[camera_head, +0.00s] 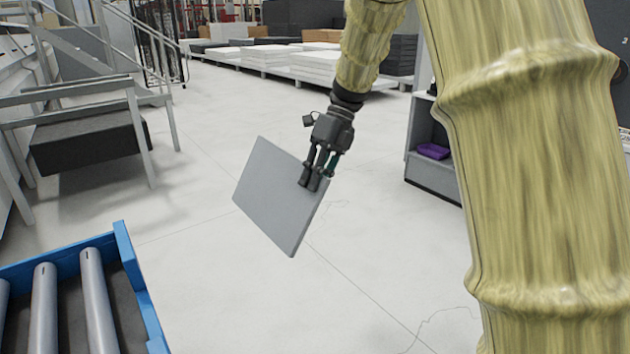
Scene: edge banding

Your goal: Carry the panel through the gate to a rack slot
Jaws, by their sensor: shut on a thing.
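A flat grey panel (272,198) hangs tilted in the air near the middle of the view. My gripper (313,178) is shut on the panel's upper right part, with dark fingers over its face and edge. The panel is clear of the floor and touches nothing else that I can see. My arm comes down to it from the upper right. I cannot make out a gate or a rack slot for certain in this view.
A blue-framed roller conveyor (140,290) stands at the lower left. Metal stairs and railings (140,130) stand at the left. A grey cabinet (432,176) with a purple item (433,151) is at the right. Stacked white boards (320,68) lie at the back. Pale floor between is clear.

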